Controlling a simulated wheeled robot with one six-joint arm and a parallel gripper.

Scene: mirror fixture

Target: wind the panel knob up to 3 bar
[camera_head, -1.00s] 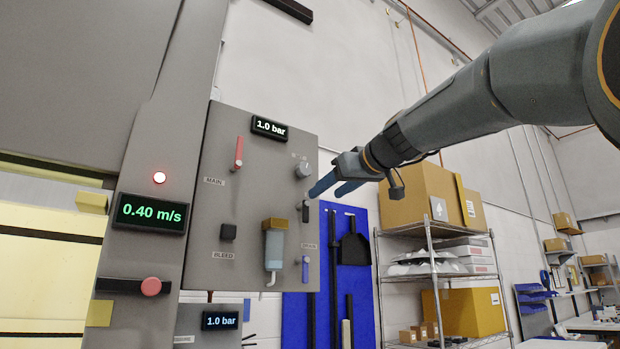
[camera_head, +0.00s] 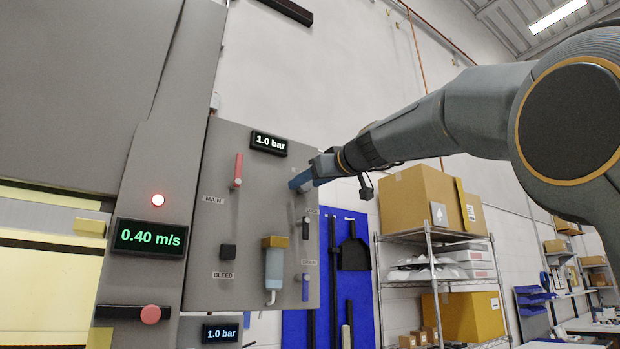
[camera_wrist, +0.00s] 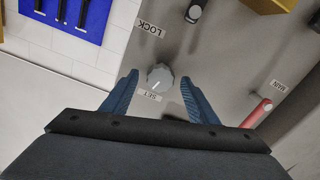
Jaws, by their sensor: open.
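The panel knob (camera_wrist: 160,77) is grey and round with a pale pointer line, beside a SET label (camera_wrist: 150,96) in the wrist view. My gripper (camera_wrist: 160,88) is open, its two blue fingers on either side of the knob with gaps between. I cannot tell how far the fingertips are from the panel. In the head view my gripper (camera_head: 302,182) covers the knob at the panel's upper right. The panel display (camera_head: 269,143) reads 1.0 bar.
A shelf with boxes (camera_head: 420,200) stands to the right.

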